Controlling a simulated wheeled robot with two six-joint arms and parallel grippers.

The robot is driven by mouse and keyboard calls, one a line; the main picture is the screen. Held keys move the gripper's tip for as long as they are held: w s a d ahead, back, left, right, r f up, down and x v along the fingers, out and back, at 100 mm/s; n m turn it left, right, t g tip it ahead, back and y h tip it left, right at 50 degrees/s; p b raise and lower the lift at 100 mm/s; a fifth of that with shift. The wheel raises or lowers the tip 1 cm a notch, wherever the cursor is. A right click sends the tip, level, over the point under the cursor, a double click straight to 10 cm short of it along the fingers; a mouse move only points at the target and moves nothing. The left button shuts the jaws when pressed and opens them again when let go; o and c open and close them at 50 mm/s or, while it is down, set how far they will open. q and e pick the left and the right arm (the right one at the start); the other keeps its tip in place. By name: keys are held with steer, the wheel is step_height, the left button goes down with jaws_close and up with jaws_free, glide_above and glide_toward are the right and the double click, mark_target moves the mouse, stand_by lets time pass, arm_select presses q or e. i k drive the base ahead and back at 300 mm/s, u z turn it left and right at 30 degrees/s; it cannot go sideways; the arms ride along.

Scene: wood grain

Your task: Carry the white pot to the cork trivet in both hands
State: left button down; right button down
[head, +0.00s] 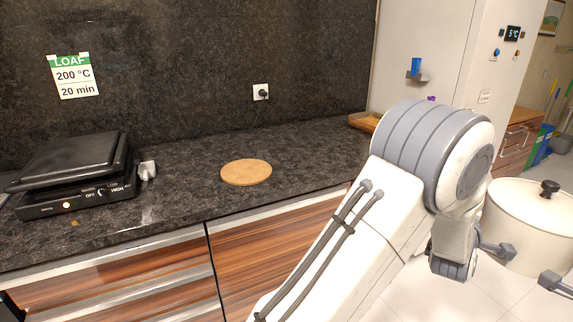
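The white pot (528,222) is at the right edge of the head view, over the pale floor and cut off by the frame. It is upright, with a white lid and a black knob. The cork trivet (246,172) is a round tan disc lying bare on the dark counter. My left arm reaches across to the pot's left side. Two grey pieces show against the pot's side, near my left gripper (497,251); whether its fingers are closed on a handle cannot be made out.
A black sandwich press (75,170) stands on the counter (190,205) left of the trivet. The counter around the trivet is clear.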

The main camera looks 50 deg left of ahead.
mark_target(246, 170)
steer(key=u, duration=0.4)
steer(key=i, duration=0.5)
steer(key=u, duration=1.05)
steer(key=i, duration=0.4)
steer(key=u, duration=0.45)
